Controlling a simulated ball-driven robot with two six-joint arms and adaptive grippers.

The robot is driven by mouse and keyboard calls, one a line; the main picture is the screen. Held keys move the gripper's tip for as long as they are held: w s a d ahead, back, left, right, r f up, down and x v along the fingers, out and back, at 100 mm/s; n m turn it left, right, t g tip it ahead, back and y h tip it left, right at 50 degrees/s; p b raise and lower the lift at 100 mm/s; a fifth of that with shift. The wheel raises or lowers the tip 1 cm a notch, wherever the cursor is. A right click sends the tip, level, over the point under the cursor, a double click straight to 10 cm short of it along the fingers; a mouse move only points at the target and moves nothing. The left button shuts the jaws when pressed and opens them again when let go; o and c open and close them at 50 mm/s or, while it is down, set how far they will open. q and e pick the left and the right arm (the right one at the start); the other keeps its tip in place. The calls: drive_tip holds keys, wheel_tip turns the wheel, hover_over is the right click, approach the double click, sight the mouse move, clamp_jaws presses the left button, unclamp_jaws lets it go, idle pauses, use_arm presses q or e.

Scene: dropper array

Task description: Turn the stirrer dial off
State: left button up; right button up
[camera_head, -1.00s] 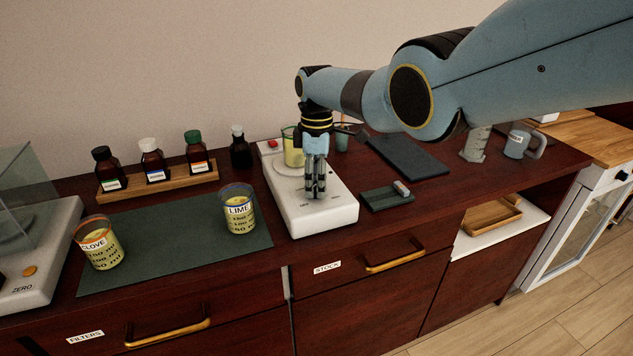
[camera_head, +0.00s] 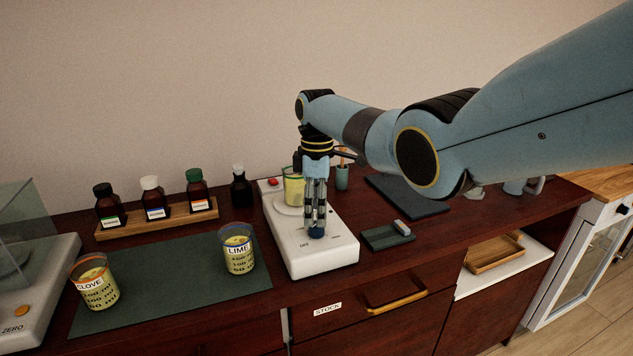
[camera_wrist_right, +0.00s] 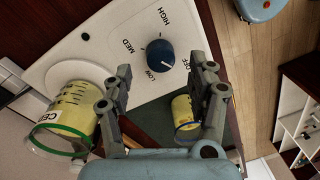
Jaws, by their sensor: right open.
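The white stirrer (camera_head: 285,240) stands on the counter, with a beaker of yellow liquid (camera_head: 293,188) on its plate. Its dark blue dial (camera_head: 317,233) is on the front part. In the right wrist view the dial (camera_wrist_right: 160,56) sits among the marks HIGH, MED, LOW and OFF. Its white pointer line seems to lie between LOW and OFF. My right gripper (camera_head: 315,222) points down over the dial. It is open, and its fingertips (camera_wrist_right: 165,76) show on either side of the dial in the wrist view, apart from it. My left gripper is out of view.
A lime beaker (camera_head: 239,258) and a clove beaker (camera_head: 96,290) stand on the green mat (camera_head: 180,285) to the left. A small dark tray (camera_head: 385,239) lies right of the stirrer. Dropper bottles on a wooden rack (camera_head: 160,224) stand behind the mat.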

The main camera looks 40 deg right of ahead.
wheel_tip(320, 180, up, 8)
drive_tip(key=shift+w+d+r, duration=0.2)
drive_tip(key=shift+w+r, duration=0.05)
idle(0.4)
